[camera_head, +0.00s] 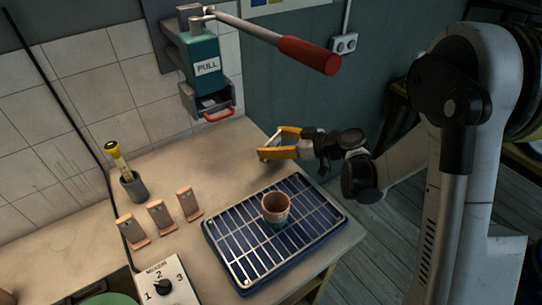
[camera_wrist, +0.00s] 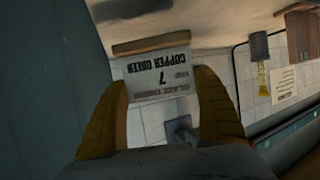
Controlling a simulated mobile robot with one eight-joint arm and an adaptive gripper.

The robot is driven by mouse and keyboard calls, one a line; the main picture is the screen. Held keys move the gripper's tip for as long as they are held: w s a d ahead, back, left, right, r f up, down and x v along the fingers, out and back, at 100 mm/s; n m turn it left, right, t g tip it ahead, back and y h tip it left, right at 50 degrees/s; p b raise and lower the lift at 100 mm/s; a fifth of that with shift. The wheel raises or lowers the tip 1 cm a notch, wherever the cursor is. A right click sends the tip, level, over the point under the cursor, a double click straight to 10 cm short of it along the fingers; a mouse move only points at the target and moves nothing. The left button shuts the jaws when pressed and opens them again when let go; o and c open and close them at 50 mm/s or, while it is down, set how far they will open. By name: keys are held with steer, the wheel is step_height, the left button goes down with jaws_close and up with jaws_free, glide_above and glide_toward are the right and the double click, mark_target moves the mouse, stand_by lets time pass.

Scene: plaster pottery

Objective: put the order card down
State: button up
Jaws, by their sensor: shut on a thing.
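In the head view my gripper (camera_head: 266,148) is over the back right of the worktop, behind the blue rack; the card is hard to make out there. I cannot tell whether the card touches the worktop.
The blue rack (camera_head: 223,247) holds a brown and green cup (camera_head: 275,209). Three wooden stands (camera_head: 161,217) and a holder with a yellow-topped tool (camera_head: 134,187) are at left. A dial box (camera_head: 165,288) is in front. A red-handled PULL lever (camera_head: 310,55) hangs above.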

steer(key=shift+w+a+f, duration=0.2)
steer(key=shift+a, duration=0.05)
steer(key=shift+f, duration=0.25)
step_height(320, 180, down, 4)
steer(key=shift+r+b, duration=0.2)
steer(key=shift+b, duration=0.85)
steer(key=shift+r, duration=0.1)
